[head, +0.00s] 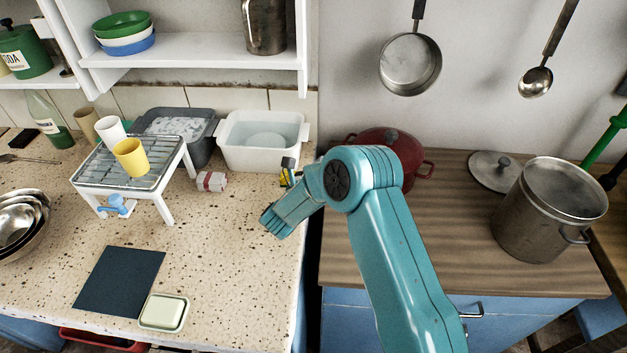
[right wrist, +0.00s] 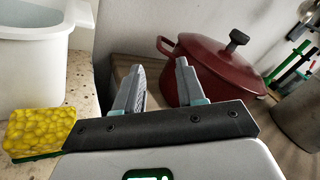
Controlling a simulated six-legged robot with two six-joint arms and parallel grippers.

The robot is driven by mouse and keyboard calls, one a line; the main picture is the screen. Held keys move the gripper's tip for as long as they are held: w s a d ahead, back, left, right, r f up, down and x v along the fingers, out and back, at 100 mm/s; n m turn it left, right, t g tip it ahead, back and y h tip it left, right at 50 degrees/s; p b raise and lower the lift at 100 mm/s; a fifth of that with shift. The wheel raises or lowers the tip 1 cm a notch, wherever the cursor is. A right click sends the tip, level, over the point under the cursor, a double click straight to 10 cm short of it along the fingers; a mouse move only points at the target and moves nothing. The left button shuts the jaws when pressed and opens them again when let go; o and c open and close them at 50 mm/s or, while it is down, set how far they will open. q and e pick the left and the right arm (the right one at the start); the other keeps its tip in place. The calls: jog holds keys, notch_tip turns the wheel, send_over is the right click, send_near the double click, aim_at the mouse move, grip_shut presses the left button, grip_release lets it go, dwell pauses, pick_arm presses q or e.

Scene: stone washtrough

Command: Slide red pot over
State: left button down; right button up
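The red pot (head: 388,137) with its lid on stands at the back left of the wooden counter in the head view, partly hidden behind my right arm. In the right wrist view the red pot (right wrist: 222,78) is ahead and to the right, with its dark lid knob and one side handle showing. My right gripper (right wrist: 157,83) is open, its two fingers apart with nothing between them. The near side handle shows just beyond the fingertips; I cannot tell whether they touch it. In the head view this gripper is mostly hidden by my arm. My left gripper is not in view.
A yellow sponge (right wrist: 38,130) lies beside my right gripper, near the white tub (head: 262,155). A loose lid (head: 493,170) and a steel pot (head: 548,215) stand right of the red pot. A gap separates the speckled counter (head: 225,260) from the wooden counter (head: 475,240).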

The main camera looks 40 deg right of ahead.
jog(key=v, duration=0.7)
jog(key=shift+b, duration=0.35)
jog(key=shift+s, duration=0.1)
